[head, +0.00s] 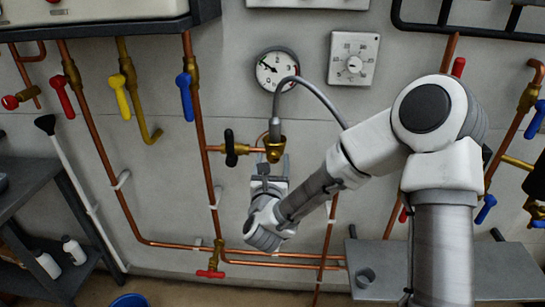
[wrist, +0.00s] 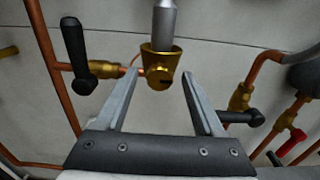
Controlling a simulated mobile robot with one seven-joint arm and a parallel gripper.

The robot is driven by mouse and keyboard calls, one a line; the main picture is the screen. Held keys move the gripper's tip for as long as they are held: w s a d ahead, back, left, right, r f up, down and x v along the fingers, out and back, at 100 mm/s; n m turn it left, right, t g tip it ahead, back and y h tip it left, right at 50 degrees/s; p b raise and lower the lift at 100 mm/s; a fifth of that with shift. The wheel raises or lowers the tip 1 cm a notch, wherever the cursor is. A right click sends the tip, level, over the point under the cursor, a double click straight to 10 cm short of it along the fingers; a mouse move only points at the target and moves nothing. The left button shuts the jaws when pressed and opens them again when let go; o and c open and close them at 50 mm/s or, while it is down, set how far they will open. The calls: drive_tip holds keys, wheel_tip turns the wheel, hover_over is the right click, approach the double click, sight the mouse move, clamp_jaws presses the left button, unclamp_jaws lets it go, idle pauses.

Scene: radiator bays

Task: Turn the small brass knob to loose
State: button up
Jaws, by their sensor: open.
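The small brass knob (wrist: 159,77) sits on the front of a brass fitting below a grey hose end in the wrist view. A dark slot-like mark shows on its lower right. In the head view the brass fitting (head: 274,146) is at the middle, below the round gauge. My gripper (wrist: 161,79) is open, with one finger on each side of the knob in the picture and visible gaps to both. I cannot tell how far the fingertips are from it in depth. In the head view my gripper (head: 272,164) is just below the fitting and partly hides it.
A black lever handle (wrist: 74,48) is left of the fitting, on the copper pipe; another black handle (wrist: 243,117) is at the right. The hose (head: 322,96) arches above my gripper. A red tap (head: 210,273) and a grey shelf (head: 490,270) are lower down.

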idle(0.3)
clamp_jaws()
